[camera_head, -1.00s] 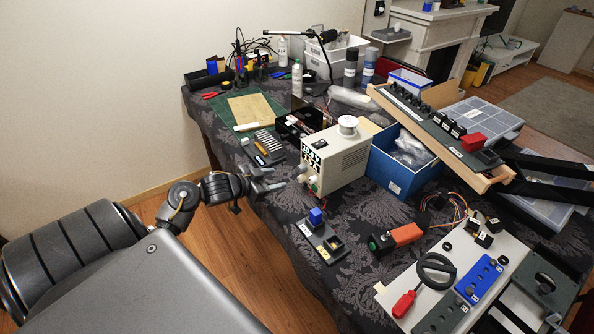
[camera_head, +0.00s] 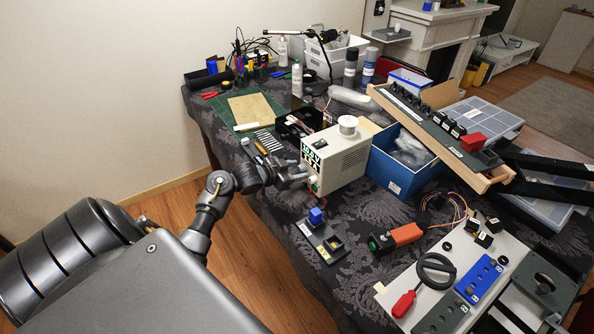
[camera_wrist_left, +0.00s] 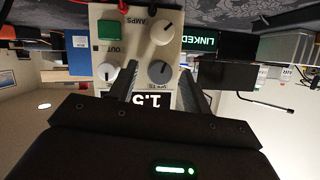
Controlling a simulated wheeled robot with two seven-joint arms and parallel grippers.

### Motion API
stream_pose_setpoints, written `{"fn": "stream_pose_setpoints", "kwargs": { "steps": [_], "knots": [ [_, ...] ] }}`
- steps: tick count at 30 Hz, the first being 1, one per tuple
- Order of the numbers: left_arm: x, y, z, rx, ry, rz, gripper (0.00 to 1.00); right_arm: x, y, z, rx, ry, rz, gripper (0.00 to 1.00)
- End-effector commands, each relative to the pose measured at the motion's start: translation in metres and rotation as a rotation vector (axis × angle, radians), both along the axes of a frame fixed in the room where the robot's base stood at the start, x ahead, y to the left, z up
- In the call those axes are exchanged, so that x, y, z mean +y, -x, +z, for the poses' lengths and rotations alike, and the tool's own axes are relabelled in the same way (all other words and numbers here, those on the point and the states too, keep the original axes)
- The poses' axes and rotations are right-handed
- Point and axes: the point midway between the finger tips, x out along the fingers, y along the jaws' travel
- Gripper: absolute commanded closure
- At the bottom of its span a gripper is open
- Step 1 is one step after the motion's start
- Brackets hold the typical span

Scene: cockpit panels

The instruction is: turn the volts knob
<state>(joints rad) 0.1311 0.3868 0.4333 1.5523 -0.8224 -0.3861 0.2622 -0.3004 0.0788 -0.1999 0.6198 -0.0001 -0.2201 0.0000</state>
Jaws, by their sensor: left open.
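The cream power supply box (camera_head: 345,164) stands at the table's left edge, its front panel facing my left arm. In the left wrist view, which is upside down, the panel (camera_wrist_left: 135,45) carries the grey volts knob (camera_wrist_left: 160,72), an amps knob (camera_wrist_left: 165,28), a pale knob (camera_wrist_left: 105,71) and a green button (camera_wrist_left: 108,30). My left gripper (camera_wrist_left: 159,69) is open, with one fingertip on each side of the volts knob; contact cannot be told. In the head view the left gripper (camera_head: 304,176) is at the panel and hides its knobs. My right gripper is out of view.
A white spool (camera_head: 348,124) sits on top of the box. A blue bin (camera_head: 397,172) stands right behind it. A small tray with a blue block (camera_head: 316,216) lies in front. Tools and a green mat (camera_head: 246,108) lie to the left.

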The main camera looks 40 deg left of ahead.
Motion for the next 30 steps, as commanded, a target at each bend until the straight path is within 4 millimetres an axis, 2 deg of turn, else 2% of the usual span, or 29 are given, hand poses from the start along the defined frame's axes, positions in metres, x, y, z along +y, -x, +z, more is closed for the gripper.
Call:
{"fn": "stream_pose_setpoints", "kwargs": {
  "steps": [10, 21, 30],
  "knots": [
    [-0.001, -0.004, -0.002, 0.001, -0.001, -0.001, 0.51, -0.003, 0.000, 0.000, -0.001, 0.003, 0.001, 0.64],
    [-0.001, -0.004, -0.002, 0.001, -0.001, 0.000, 0.96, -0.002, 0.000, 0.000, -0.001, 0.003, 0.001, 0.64],
    [0.000, -0.004, 0.002, 0.018, 0.054, 0.000, 0.96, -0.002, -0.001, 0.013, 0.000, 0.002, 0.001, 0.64]
  ]
}}
